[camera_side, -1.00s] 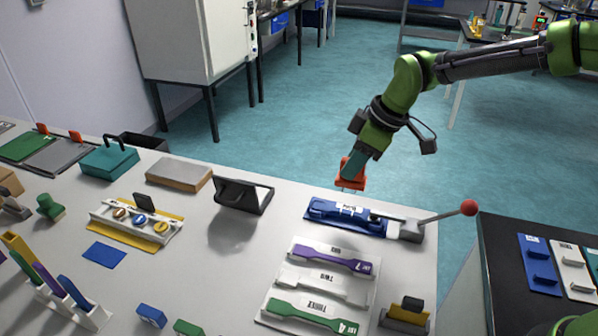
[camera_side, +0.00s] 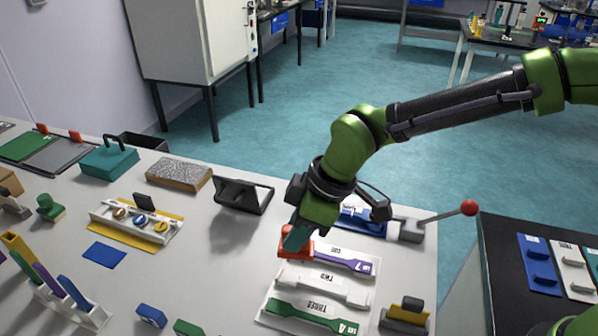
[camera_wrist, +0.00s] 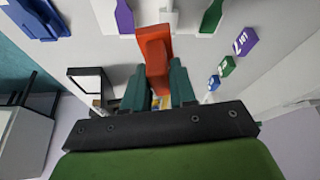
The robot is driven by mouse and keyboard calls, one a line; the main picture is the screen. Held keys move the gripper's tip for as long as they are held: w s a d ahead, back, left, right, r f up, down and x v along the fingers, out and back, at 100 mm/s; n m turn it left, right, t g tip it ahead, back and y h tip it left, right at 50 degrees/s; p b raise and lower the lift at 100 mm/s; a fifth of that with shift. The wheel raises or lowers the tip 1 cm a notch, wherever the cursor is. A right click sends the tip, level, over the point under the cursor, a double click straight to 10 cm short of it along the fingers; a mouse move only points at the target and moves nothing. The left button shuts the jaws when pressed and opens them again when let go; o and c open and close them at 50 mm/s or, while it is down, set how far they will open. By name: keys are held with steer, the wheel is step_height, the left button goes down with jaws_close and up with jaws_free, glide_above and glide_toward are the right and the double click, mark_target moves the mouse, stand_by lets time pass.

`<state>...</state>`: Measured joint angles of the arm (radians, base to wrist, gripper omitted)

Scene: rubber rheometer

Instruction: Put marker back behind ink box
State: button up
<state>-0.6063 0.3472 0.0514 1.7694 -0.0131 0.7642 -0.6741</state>
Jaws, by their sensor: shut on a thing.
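My gripper (camera_side: 296,240) is shut on an orange-red block-like piece (camera_side: 294,248), which I take to be the marker. In the wrist view the piece (camera_wrist: 154,50) sticks out beyond my teal fingers (camera_wrist: 155,88). In the side view it hangs over the left end of the purple strip labelled ONE. I cannot tell its height above the strip. No thing is clearly labelled as the ink box. An open dark case (camera_side: 243,196) stands behind and left of my gripper, and a teal box with a handle (camera_side: 109,161) is at the far left.
A white tray (camera_side: 264,318) holds purple, white and green strips (camera_side: 311,310). The table between case and tray is mostly clear.

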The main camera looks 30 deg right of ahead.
steer(key=s+a+f, duration=0.1)
steer(key=s+a, duration=0.2)
steer(key=a, duration=0.1)
steer(key=w+a+f+m, duration=0.1)
steer(key=w+a+m, duration=0.1)
steer(key=w+a, duration=0.9)
steer(key=shift+w+f+t+h, duration=0.2)
steer(key=shift+w+t+h, duration=0.15)
steer(key=shift+w, duration=0.35)
steer(key=shift+w+a+f, duration=0.1)
steer(key=shift+a+f, duration=0.05)
steer(key=shift+f, duration=1.6)
steer(key=shift+f, duration=0.2)
steer(key=o, duration=0.8)
steer(key=shift+o, duration=0.2)
